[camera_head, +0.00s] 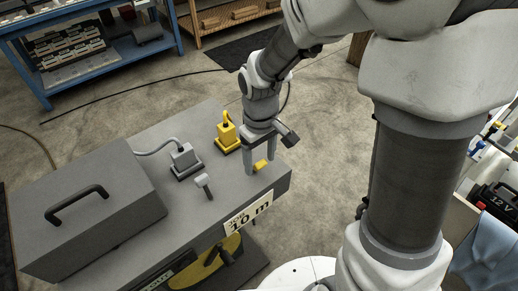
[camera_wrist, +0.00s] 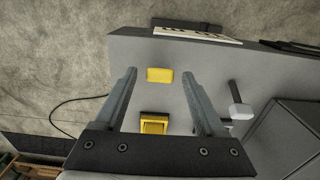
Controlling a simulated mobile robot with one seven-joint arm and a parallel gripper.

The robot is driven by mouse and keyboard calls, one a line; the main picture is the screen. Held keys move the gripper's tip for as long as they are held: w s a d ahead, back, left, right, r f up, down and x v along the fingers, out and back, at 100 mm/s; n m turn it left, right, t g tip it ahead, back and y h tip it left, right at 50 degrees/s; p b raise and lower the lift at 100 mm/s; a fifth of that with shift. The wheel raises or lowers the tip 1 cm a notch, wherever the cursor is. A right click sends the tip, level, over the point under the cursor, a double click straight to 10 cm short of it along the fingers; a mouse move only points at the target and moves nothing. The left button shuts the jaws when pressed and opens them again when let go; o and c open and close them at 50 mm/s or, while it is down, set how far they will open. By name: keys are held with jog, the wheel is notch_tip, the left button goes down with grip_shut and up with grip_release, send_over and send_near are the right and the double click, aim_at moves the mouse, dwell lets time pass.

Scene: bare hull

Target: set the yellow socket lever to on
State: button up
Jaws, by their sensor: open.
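The yellow lever (camera_head: 261,166) is on the grey bench top near its right end. In the wrist view its yellow handle (camera_wrist: 159,75) shows as a small block between my finger tips, with a gap on either side. My gripper (camera_head: 260,168) points down over it, open, with one finger on each side; in the wrist view the gripper (camera_wrist: 159,77) is empty. The yellow socket (camera_head: 228,138) with a yellow plug in it stands behind the lever; it also shows in the wrist view (camera_wrist: 154,124). I cannot tell which setting the lever is in.
A grey socket (camera_head: 185,162) with a grey cabled plug stands left of the yellow one, and its grey-white lever (camera_head: 204,184) is in front. A grey case (camera_head: 85,215) with a black handle fills the left. A "10 m" label (camera_head: 250,214) is on the front edge.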

jog(key=shift+f, duration=0.1)
grip_shut()
dwell(0.3)
dwell(1.1)
